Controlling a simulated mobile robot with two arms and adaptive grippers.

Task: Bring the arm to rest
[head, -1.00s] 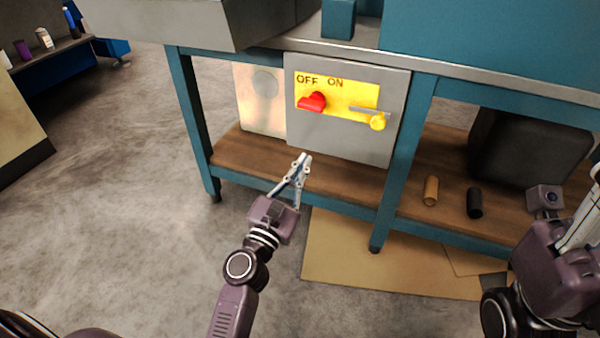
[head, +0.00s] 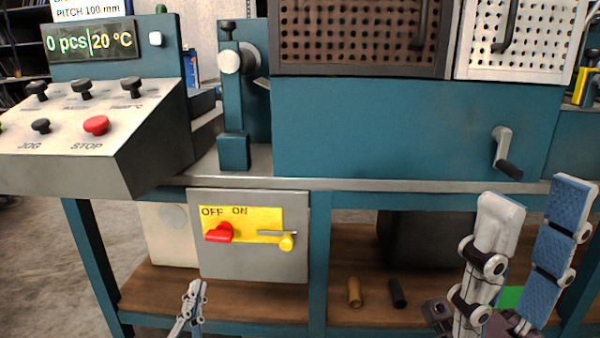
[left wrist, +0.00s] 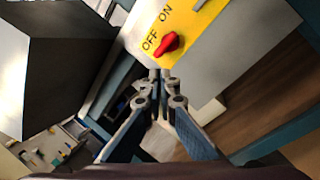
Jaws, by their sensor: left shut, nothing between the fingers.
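My left gripper (head: 197,286) is low in the head view, in front of the bench's lower frame. It is shut and empty, and its fingertips also show in the left wrist view (left wrist: 160,76). The red switch handle (head: 219,233) is on the yellow OFF/ON plate (head: 262,213) of a grey box under the bench. In the left wrist view the red handle (left wrist: 168,42) appears just beyond my fingertips, with a gap in the picture. My right gripper (head: 535,205) is at the lower right, its two fingers spread apart with nothing between them.
The control console (head: 88,160) with knobs and a red STOP button (head: 96,125) juts out at upper left. A blue machine (head: 400,130) with a crank (head: 503,150) stands on the bench. Brown (head: 354,292) and black (head: 398,293) cylinders lie on the lower shelf.

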